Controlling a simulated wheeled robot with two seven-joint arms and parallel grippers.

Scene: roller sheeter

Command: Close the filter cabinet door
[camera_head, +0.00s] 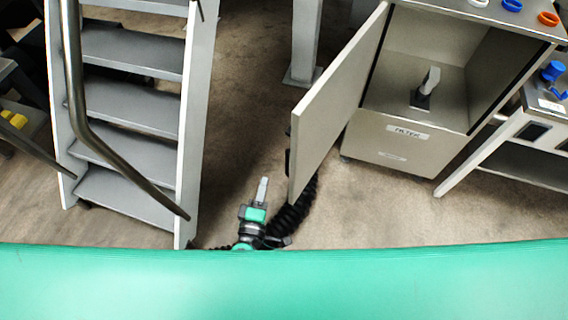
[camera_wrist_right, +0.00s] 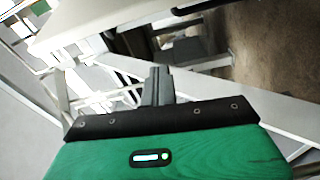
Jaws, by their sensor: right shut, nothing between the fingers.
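The filter cabinet (camera_head: 390,143) is a pale grey box with a "FILTER" label on its lower front. Its door (camera_head: 335,105) stands wide open, swung out to the left of the opening. The door's free edge points toward me. My right gripper (camera_head: 263,182) is shut and empty, low over the floor, to the left of the door's near edge and apart from it. Its shut fingers (camera_wrist_right: 157,72) also show in the right wrist view. A pale panel along the top there may be the door; I cannot tell. My left gripper is not in view.
Metal stairs (camera_head: 130,105) with a dark handrail stand on the left. A grey post (camera_head: 305,45) stands behind the door. A small grey upright part (camera_head: 427,82) sits inside the cabinet. A bench (camera_head: 535,115) with a blue fitting stands at the right. Floor in front of the cabinet is clear.

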